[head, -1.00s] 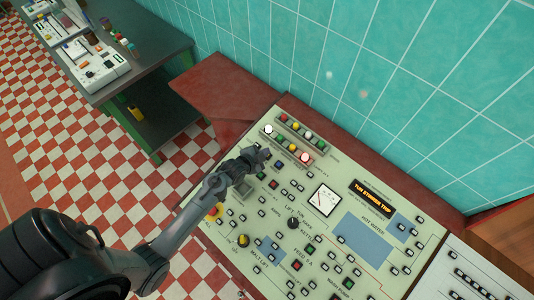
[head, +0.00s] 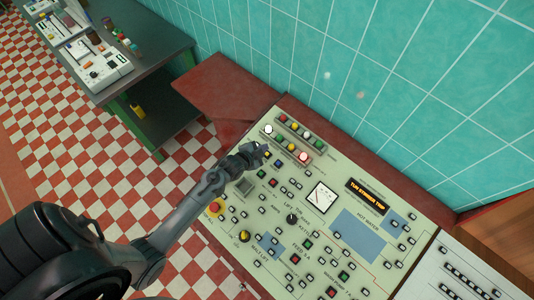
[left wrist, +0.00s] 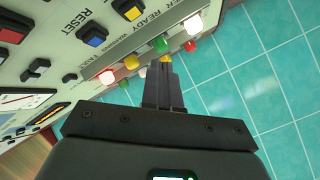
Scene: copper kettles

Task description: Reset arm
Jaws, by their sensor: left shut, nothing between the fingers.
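My left gripper (head: 256,153) is over the upper left part of the pale control panel (head: 335,275), near the lamp rows. Its fingers are shut and empty. In the left wrist view the shut fingers (left wrist: 162,65) point at the lamp row, their tips overlapping a yellow lamp (left wrist: 165,58); I cannot tell whether they touch it. The word RESET (left wrist: 76,20) is printed on the panel beside a blue button (left wrist: 93,33), left of the fingers. An amber display (head: 368,190) reads TUN STIRRER TRIP. My right gripper is not in view.
A teal tiled wall (head: 400,100) rises behind the panel. A dial gauge (head: 321,196) and several buttons cover the panel. A yellow knob (head: 244,236) and a red button (head: 214,208) sit at its left. A green-legged table (head: 150,75) stands at upper left.

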